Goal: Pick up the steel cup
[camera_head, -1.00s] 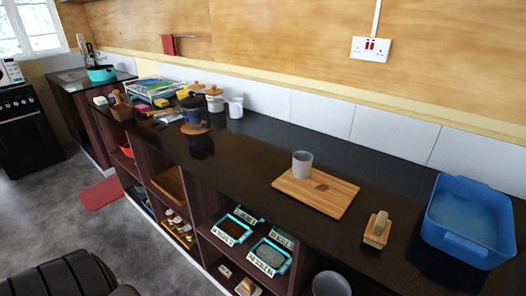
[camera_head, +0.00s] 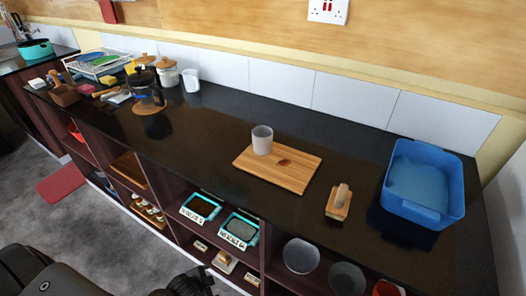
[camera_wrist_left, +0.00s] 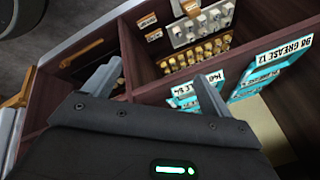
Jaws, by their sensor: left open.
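A grey cup (camera_head: 262,140), the likely steel cup, stands upright on the left part of a wooden board (camera_head: 292,176) on the black counter. My left gripper (camera_wrist_left: 155,85) is open and empty in the left wrist view, its two fingers apart in front of the shelves under the counter. In the head view a dark part of my left arm shows at the bottom edge, below and left of the cup and well apart from it. The cup is not in the left wrist view. My right gripper is not in view.
A wooden-handled block (camera_head: 339,203) and a blue basin (camera_head: 423,205) stand right of the board. A dark glass pot (camera_head: 147,92) and white canisters stand at the back left. Open shelves below hold teal trays (camera_head: 201,207) and round grey vessels (camera_head: 301,256).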

